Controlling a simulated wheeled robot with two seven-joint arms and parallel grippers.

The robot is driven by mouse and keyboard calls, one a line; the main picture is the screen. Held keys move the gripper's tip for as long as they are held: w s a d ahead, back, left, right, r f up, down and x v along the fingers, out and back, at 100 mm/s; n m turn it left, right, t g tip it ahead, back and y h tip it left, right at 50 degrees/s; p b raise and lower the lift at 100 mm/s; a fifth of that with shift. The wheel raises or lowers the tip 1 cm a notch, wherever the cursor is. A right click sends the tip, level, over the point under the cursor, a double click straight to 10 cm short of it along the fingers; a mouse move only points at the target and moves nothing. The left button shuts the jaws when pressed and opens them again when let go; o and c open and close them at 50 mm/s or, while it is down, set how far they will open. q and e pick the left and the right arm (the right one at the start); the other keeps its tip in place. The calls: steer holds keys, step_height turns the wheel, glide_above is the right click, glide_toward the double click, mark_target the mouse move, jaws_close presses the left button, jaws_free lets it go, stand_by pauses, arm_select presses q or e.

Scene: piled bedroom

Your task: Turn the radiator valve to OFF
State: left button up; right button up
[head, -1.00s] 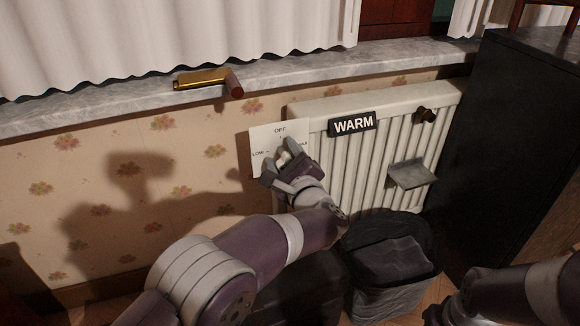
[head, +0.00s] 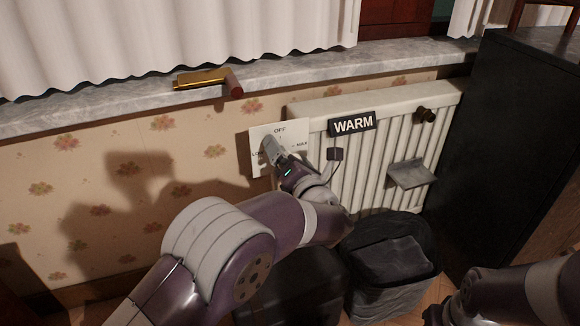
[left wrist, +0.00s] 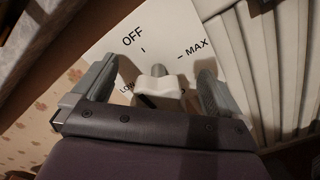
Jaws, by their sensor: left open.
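The radiator valve is a white knob (left wrist: 158,82) on a white dial plate (head: 259,134) with OFF at the top, LOW to the left and MAX to the right. In the left wrist view, my left gripper (left wrist: 152,88) is open, with one finger on either side of the knob. There is a visible gap beside each finger. In the head view, the left gripper (head: 272,150) covers the knob and part of the plate. A dark mark shows at the knob's lower left, but I cannot tell its setting for sure.
The radiator (head: 375,175) with a WARM sign (head: 352,123) stands right of the dial. A dark bin (head: 392,277) and a black cabinet (head: 510,140) are near. A brass-coloured object (head: 200,79) lies on the sill (head: 110,98). My right arm (head: 510,296) is at lower right.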

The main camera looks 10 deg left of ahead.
arm_select(q)
steer(key=v, duration=0.7)
stand_by(0.3)
